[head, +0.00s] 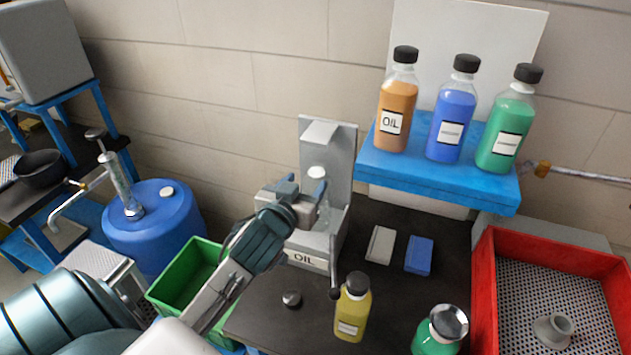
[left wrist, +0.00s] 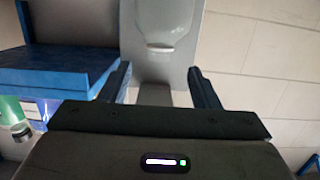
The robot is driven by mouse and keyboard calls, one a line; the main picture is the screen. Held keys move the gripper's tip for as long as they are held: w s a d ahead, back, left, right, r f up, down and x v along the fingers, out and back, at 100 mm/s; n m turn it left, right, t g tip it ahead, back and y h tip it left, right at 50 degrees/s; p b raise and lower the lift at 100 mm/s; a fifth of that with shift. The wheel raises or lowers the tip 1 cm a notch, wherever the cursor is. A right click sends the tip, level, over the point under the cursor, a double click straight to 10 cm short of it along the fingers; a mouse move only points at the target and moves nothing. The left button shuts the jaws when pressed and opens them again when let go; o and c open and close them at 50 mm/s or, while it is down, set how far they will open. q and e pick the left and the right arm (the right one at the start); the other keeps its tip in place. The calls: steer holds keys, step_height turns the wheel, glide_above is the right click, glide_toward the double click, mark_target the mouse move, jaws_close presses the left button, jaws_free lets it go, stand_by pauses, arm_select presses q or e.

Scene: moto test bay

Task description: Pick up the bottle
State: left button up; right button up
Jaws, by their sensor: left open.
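A clear bottle with a pale cap (head: 317,172) stands in the grey dispenser (head: 342,150) marked OIL. My left gripper (head: 304,187) is open in front of it and hides part of its body. In the left wrist view, the clear bottle (left wrist: 162,22) shows beyond and between the open fingers (left wrist: 158,82), with no visible contact. Other bottles are an orange one (head: 396,108), a blue one (head: 451,122) and a green one (head: 506,133) on the shelf, a yellow one (head: 351,312) on the table and a green one (head: 437,338) at the front edge.
The blue shelf (head: 440,183) stands right of the dispenser. A red tray (head: 484,290) is at the right, a green bin (head: 175,280) left of the table, a blue drum (head: 155,225) behind it. White (head: 380,245) and blue (head: 419,255) blocks lie on the dark table (head: 265,325).

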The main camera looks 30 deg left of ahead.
mark_target(320, 165)
arm_select(q)
steer(key=w+p, duration=0.1)
steer(key=w, duration=0.2)
steer(key=shift+w, duration=0.4)
steer(key=p+x, duration=0.1)
steer(key=x, duration=0.1)
steer(key=p+x, duration=0.2)
steer(key=shift+w+a+f, duration=0.2)
steer(key=shift+w+a, duration=0.05)
steer(key=shift+a, duration=0.2)
steer(key=shift+w+f, duration=0.1)
steer(key=shift+w, duration=0.25)
steer(key=shift+w+a+f, duration=0.15)
steer(key=shift+w+f, duration=0.05)
steer(key=shift+s, duration=0.1)
jaws_close()
arm_select(e)
steer(key=r, duration=0.1)
steer(key=s+r, duration=0.1)
steer(key=r, duration=0.1)
steer(key=d+r, duration=0.1)
steer(key=shift+s+d+r, duration=0.1)
steer(key=shift+s+r, duration=0.1)
steer(key=shift+s, duration=0.15)
